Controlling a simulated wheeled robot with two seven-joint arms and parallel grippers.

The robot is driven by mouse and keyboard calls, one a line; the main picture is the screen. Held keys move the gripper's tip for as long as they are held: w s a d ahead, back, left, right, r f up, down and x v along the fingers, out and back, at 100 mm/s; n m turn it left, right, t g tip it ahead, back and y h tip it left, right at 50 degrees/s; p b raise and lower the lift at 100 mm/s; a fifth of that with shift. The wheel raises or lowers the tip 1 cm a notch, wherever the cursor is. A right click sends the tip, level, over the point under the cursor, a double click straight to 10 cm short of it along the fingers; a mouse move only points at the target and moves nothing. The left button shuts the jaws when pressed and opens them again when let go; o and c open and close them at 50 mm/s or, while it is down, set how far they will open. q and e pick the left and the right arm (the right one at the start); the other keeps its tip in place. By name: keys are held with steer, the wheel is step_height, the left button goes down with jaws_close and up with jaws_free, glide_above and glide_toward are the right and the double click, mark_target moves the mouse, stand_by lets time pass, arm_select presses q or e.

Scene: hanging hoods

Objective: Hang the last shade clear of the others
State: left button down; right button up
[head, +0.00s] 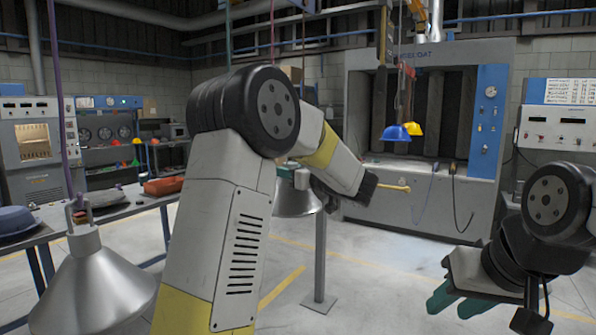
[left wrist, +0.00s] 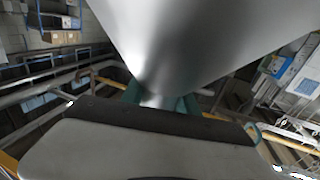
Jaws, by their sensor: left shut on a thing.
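A silver cone-shaped shade (head: 298,203) is at my left gripper (head: 292,174), partly hidden by my left arm in the head view. In the left wrist view the shade (left wrist: 195,45) fills the upper middle, and the teal fingers (left wrist: 160,104) are shut around its narrow neck. Another silver shade (head: 95,283) hangs at the lower left on a purple cord, apart from the held one. My right gripper (head: 457,301) is at the lower right with its teal fingers apart, and nothing shows between them.
A bench (head: 110,213) at the left holds a blue basin (head: 15,220) and an orange tray (head: 164,186). A grey post (head: 320,262) stands on the floor behind my left arm. Floor between post and right arm is clear.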

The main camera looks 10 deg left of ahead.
arm_select(q)
steer(key=shift+a, duration=0.1)
steer(key=shift+w+a, duration=0.2)
steer(key=shift+a, duration=0.3)
steer(key=shift+w+a, duration=0.15)
steer(key=shift+a, duration=0.3)
steer(key=shift+a, duration=0.15)
steer(key=shift+s+x, duration=0.2)
steer(key=shift+x, duration=1.15)
steer(key=shift+a, duration=0.15)
steer(key=shift+f, duration=1.3)
steer(key=shift+s, duration=0.1)
steer(key=c, duration=0.8)
jaws_free()
steer(key=shift+c, duration=0.2)
